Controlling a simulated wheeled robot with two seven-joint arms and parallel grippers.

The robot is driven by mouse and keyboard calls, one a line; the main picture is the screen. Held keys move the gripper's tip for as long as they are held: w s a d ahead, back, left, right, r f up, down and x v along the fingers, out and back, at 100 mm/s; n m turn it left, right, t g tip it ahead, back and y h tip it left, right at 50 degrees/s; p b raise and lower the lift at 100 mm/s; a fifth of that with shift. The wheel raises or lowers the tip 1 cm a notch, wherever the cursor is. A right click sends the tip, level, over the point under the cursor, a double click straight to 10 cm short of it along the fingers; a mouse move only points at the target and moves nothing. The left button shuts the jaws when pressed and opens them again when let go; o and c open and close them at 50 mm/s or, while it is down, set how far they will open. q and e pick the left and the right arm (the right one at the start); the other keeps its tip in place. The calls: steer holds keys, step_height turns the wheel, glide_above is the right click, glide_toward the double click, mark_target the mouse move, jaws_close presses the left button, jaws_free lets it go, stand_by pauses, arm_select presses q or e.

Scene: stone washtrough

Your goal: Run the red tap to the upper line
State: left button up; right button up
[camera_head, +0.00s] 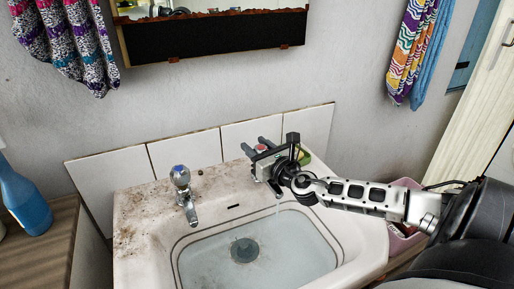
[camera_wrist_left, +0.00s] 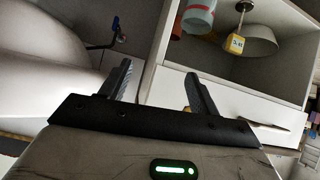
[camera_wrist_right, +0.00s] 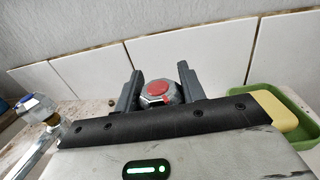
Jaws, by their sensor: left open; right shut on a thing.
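The red tap (camera_head: 260,148) stands at the back right of the stone basin (camera_head: 150,219). My right gripper (camera_head: 257,146) is shut on its head, with one finger on each side. The right wrist view shows the red cap (camera_wrist_right: 158,88) between the fingers. A thin pale stream (camera_head: 277,209) seems to fall below the tap. The water (camera_head: 290,245) in the basin is clear and shallow-looking. Dark lines (camera_head: 185,238) run round the basin wall; the water stands near the lower one, exact level unclear. My left gripper (camera_wrist_left: 159,88) is open and empty, outside the head view.
The blue tap (camera_head: 181,180) stands left of the red one. A drain (camera_head: 244,250) shows under the water. A green dish with yellow soap (camera_wrist_right: 292,112) is right of my right gripper. A blue bottle (camera_head: 24,200) stands at left; a cabinet (camera_wrist_left: 215,90) is near my left gripper.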

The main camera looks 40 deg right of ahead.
steer(key=o, duration=1)
steer(key=shift+s, duration=0.1)
steer(key=s, duration=0.5)
steer(key=s+a+p, duration=0.1)
steer(key=s, duration=0.4)
steer(key=s+a, duration=0.1)
steer(key=s, duration=0.4)
steer(key=shift+s+a, duration=0.1)
steer(key=shift+s, duration=0.25)
